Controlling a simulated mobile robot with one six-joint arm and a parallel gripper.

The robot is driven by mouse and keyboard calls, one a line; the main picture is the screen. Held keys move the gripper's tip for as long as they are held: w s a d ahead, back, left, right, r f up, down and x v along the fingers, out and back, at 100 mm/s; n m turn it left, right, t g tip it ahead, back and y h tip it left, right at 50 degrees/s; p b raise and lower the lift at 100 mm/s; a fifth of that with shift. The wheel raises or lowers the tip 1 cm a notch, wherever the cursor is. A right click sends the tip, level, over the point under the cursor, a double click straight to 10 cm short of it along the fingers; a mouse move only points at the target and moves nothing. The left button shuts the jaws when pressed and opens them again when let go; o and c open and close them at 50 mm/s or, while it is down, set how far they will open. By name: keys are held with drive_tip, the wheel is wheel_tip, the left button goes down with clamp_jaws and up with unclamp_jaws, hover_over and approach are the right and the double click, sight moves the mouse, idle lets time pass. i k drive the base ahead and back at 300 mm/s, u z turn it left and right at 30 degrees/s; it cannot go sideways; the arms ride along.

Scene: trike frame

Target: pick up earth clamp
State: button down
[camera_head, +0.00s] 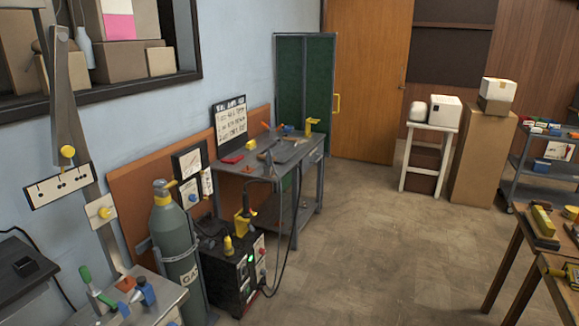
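I cannot tell for certain which thing is the earth clamp. One candidate is a yellow, clamp-like piece (243,223) on top of the black welding machine (228,282), beside a smaller yellow item (228,245). Another is a yellow bracket-shaped piece (312,126) upright at the right end of the grey metal bench (240,170). Dark cables (287,230) run between the front of the machine and the bench top, where a dark tool lies near a small yellow part (268,156). My gripper is not in view.
A grey gas cylinder (175,240) stands left of the welding machine. A small metal table with tools (165,300) is at front left. Wooden tables (520,250) stand at right. A white stool (430,150) and cardboard boxes (480,150) stand at the back. The middle floor (390,240) is clear.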

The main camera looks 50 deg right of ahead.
sight(268, 169)
drive_tip(key=z, duration=4.9)
drive_tip(key=i, duration=0.1)
drive_tip(key=u, duration=3.55)
drive_tip(key=k, duration=0.9)
drive_tip(key=u, duration=0.15)
drive_tip(key=i, duration=0.85)
drive_tip(key=z, duration=0.05)
